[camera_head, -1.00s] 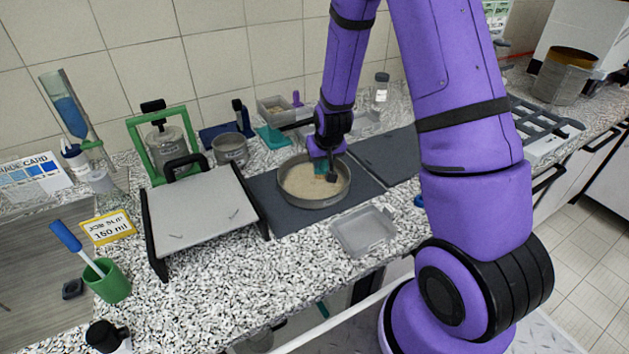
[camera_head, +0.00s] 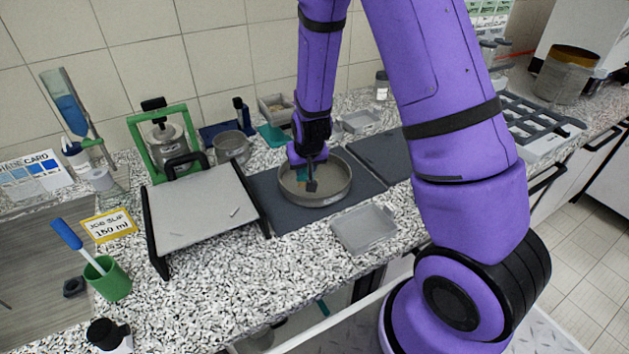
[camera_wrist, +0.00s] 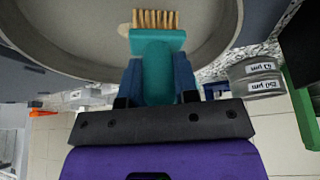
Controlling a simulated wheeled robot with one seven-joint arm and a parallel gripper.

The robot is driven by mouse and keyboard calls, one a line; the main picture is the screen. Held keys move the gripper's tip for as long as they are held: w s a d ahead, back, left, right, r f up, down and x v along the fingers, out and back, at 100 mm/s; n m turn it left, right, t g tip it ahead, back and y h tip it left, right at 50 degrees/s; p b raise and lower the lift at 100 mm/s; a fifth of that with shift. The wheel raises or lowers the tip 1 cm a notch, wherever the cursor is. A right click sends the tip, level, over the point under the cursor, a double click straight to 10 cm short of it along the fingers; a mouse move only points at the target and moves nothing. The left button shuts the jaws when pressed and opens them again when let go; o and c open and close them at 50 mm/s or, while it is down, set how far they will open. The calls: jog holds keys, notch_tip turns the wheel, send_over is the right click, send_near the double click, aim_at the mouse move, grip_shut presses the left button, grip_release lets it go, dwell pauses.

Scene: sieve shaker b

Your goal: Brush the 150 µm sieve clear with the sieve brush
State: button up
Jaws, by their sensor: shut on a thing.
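The sieve (camera_head: 318,200) is a round metal pan lying on a dark mat on the counter. Its mesh looks mostly grey and bare, with a small pale patch near my gripper. The sieve also fills the top of the wrist view (camera_wrist: 222,22); a small pale spot of residue shows left of the bristles. I cannot read a size label on this sieve.
A clear shallow tray (camera_head: 364,229) lies in front of the mat's right part. A grey board on a black frame (camera_head: 203,212) stands to the left. A metal cup (camera_head: 232,147) and a teal piece (camera_head: 272,136) sit behind. Labelled sieves (camera_wrist: 258,78) show in the wrist view.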

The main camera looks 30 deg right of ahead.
jog(key=shift+a, duration=0.35)
send_over(325, 174)
jog(key=shift+f, duration=0.15)
dwell(0.8)
dwell(0.3)
notch_tip(325, 174, up, 9)
jog(key=shift+w, duration=0.15)
dwell(0.7)
jog(key=shift+a, duration=0.1)
dwell(0.5)
